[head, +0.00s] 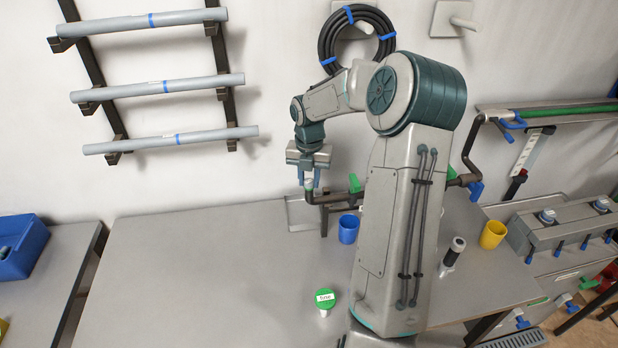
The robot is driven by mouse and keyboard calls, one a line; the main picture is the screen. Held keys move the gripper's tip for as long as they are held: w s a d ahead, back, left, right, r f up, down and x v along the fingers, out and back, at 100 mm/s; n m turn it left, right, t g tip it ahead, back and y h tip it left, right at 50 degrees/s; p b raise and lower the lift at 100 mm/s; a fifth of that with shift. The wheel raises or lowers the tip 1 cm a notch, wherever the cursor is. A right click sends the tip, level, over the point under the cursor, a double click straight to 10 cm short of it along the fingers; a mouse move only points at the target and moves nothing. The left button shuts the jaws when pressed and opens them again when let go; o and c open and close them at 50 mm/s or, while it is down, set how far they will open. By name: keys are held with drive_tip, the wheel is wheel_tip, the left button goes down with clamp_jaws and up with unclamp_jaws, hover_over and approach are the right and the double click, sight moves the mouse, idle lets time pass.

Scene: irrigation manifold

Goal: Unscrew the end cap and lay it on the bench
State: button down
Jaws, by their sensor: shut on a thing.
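My gripper (309,180) is at the left end of a dark pipe (332,197) that runs along the back of the bench. Its blue-tipped fingers point down and are shut on a small pale piece, which appears to be the end cap (309,184). The cap is mostly hidden between the fingers. It sits at the pipe's end; I cannot tell whether it is still threaded on. The grey bench (200,270) spreads below and to the left.
A green-topped labelled item (325,297) stands on the bench near the front. A blue cup (348,229), a dark-topped cylinder (454,252) and a yellow cup (493,234) stand farther right. A green valve handle (354,183) is on the pipe. The bench's left half is clear.

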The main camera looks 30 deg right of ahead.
drive_tip(key=shift+n, duration=0.8)
drive_tip(key=c, duration=1.1)
unclamp_jaws()
drive_tip(key=shift+n, duration=0.3)
drive_tip(key=shift+o, duration=0.2)
drive_tip(key=shift+r, duration=0.35)
drive_tip(key=shift+r, duration=0.35)
drive_tip(key=shift+r, duration=0.1)
clamp_jaws()
